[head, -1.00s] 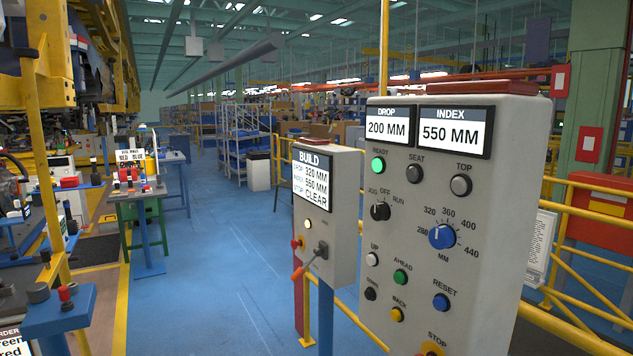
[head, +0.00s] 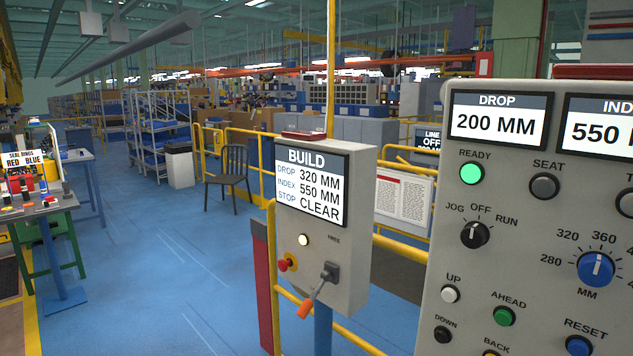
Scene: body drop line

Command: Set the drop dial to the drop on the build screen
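The build screen (head: 311,186) on a grey post box reads drop 320 MM, index 550 MM, stop CLEAR. The blue drop dial (head: 596,269) is on the larger grey control panel (head: 400,300) at the right. The labels past 360 are cut by the picture's right edge. The drop display (head: 497,121) above reads 200 MM. Neither of my grippers is in view.
The panel also has a lit green ready lamp (head: 471,173), a black JOG/OFF/RUN selector (head: 475,234) and several push buttons. Yellow rails (head: 400,249) run behind the build box. A dark chair (head: 229,170) stands behind.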

